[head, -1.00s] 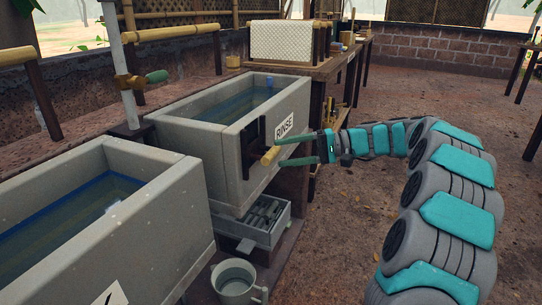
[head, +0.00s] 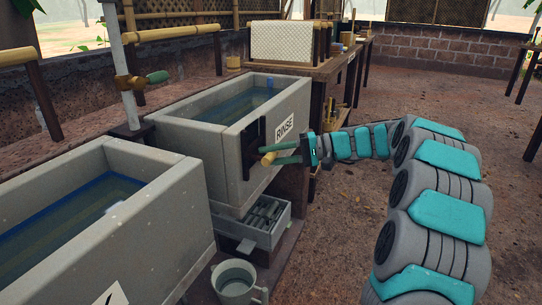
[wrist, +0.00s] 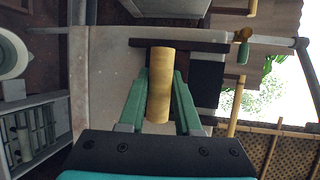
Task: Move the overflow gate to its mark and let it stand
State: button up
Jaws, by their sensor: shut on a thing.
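The overflow gate is a dark plate (head: 251,150) with a short bamboo handle (head: 268,158), on the front end of the RINSE basin (head: 226,168). My gripper (head: 280,153) is shut on the bamboo handle from the right. In the wrist view the handle (wrist: 158,70) lies between the two green fingers (wrist: 159,95), with the dark plate (wrist: 206,83) behind it and to its right. A dark bar (wrist: 180,45) crosses beyond the handle. I cannot make out a mark for the gate.
A second basin (head: 165,205) stands nearer at the left. Below the rinse basin are a grey tray (head: 265,228) with slotted contents and a mug (head: 235,282). A standpipe with a tap (head: 130,82) rises between the basins. The floor (head: 345,215) at the right is open.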

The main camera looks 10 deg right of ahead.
grip_shut()
dwell(0.9)
